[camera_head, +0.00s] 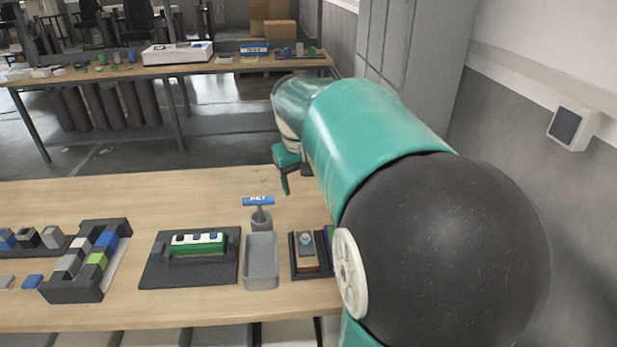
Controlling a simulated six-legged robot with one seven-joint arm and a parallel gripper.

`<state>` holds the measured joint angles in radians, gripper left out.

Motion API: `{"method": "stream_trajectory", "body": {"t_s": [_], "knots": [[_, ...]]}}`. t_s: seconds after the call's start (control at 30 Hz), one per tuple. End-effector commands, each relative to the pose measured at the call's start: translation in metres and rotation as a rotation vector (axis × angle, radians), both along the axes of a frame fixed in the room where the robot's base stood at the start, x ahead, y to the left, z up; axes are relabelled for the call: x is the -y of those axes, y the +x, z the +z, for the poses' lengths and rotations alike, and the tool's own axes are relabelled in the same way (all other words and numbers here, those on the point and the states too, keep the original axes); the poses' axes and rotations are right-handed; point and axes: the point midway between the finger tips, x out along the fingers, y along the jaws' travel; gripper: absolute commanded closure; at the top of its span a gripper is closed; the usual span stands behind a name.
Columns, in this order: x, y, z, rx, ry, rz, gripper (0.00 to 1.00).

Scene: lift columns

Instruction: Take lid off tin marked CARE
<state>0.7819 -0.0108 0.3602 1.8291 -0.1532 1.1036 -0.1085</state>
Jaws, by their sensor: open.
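No marking that I can read as CARE shows, so I cannot tell which thing is the tin. My gripper (294,181) is open and appears empty. It points down above the table, to the right of and beyond the blue plate. My own arm hides part of it and the table's right side.
A grey tray (261,281) lies in front of the round container. A dark base (160,272) with a green-and-white block (198,244) is left of it. A small dark-framed box (306,262) is to its right, near my arm. Coloured blocks fill the left. The table's (150,200) back is clear.

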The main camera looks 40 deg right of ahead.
Motion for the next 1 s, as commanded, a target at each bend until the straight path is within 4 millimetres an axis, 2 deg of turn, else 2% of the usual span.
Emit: {"method": "stream_trajectory", "body": {"t_s": [0.03, 0.23, 0.4, 0.5, 0.6, 0.7, 0.87, 1.0], "knots": [[0.024, 0.004, -0.005, -0.012, 0.015, -0.027, 0.24], [0.111, 0.007, -0.021, -0.033, 0.072, -0.112, 0.24], [0.186, -0.007, -0.036, -0.027, 0.131, -0.189, 0.24], [0.222, -0.019, -0.045, -0.016, 0.161, -0.226, 0.24], [0.246, -0.03, -0.05, -0.009, 0.182, -0.253, 0.24], [0.257, -0.035, -0.054, -0.003, 0.191, -0.265, 0.24], [0.26, -0.034, -0.071, -0.003, 0.194, -0.266, 0.24], [0.261, -0.031, -0.099, -0.004, 0.196, -0.266, 0.24]]}}
